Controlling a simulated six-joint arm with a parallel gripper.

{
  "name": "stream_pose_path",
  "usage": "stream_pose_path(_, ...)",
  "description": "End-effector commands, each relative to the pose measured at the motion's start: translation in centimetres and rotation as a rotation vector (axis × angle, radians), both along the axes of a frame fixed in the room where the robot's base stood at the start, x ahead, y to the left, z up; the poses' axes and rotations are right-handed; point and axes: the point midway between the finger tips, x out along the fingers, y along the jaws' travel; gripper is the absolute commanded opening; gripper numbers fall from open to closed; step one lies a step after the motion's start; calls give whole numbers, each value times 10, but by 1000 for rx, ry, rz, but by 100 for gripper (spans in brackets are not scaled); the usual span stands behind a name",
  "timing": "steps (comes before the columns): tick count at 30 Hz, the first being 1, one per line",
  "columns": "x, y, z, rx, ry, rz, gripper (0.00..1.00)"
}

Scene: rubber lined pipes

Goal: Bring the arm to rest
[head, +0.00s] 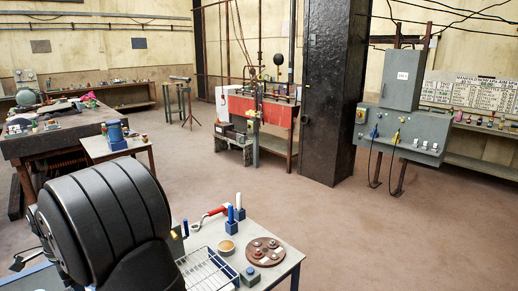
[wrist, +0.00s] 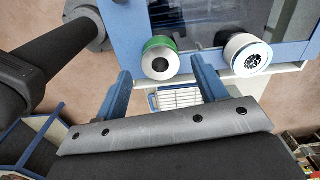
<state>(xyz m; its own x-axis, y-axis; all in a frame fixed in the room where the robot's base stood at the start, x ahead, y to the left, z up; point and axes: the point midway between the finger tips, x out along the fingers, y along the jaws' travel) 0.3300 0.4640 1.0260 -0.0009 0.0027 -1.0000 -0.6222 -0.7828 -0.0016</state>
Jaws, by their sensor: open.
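My gripper (wrist: 164,74) shows in the wrist view with its two blue fingers spread wide apart. Nothing is held between them. Beyond the fingertips are a green-rimmed pale roll (wrist: 160,59) and a white roll with a dark centre (wrist: 246,54), side by side at the edge of a blue-framed dark panel (wrist: 217,22). I cannot tell how far they are from the fingers. A large black ribbed form, probably part of my own arm, fills the lower left of the head view. My gripper is not visible there.
In the head view, a small table (head: 286,246) holds a wire rack (head: 209,268), a brown disc (head: 264,251), blue holders and a red-handled tool (head: 214,212). A black pillar (head: 336,95) and a grey control cabinet (head: 402,80) stand farther back. The middle floor is clear.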

Motion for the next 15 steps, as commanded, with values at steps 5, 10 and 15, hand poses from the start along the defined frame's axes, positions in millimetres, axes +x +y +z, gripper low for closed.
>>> stream_pose_path(5, 0, 0, -15, -2, 2, 0, 65)
stream_pose_path(10, 1, 1, -21, 4, -3, 0, 65)
stream_pose_path(15, 1, 1, 14, 3, -2, 0, 65)
